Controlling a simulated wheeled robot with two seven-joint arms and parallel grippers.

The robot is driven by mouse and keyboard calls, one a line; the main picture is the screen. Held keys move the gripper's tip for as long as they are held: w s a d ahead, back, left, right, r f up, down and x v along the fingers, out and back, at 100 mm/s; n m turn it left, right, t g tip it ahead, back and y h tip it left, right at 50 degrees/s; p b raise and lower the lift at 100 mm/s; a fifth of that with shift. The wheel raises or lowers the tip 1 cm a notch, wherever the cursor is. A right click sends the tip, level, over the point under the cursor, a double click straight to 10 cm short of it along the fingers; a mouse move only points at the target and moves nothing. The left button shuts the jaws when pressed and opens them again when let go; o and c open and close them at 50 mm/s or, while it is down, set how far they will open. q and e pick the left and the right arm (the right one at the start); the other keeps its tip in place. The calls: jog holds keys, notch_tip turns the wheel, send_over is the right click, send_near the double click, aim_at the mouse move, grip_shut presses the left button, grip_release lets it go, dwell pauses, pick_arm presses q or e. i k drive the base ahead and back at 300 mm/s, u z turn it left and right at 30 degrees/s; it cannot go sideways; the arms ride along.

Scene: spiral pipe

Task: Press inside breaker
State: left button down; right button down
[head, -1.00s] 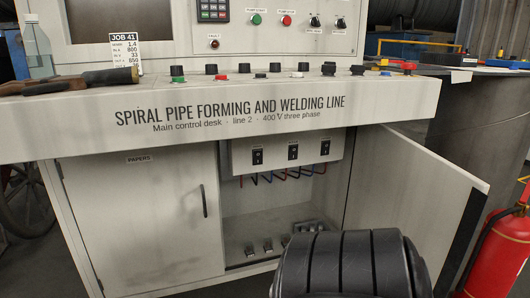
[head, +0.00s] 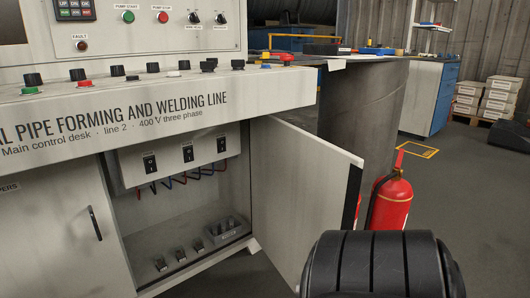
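The control desk (head: 130,115) has an open cabinet under it. Red and blue wires (head: 175,182) hang below the box. The right cabinet door (head: 300,190) stands swung open; the left door (head: 65,235) is shut. Neither of my grippers shows in the head view.
Small loose fittings (head: 180,255) lie on the cabinet floor. A red fire extinguisher (head: 390,200) stands right of the open door. A large grey drum (head: 365,120) is behind it. Buttons and knobs (head: 130,75) line the desk top.

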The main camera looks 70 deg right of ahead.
aim_at(189, 151)
jog(key=z, duration=2.05)
jog(key=i, duration=1)
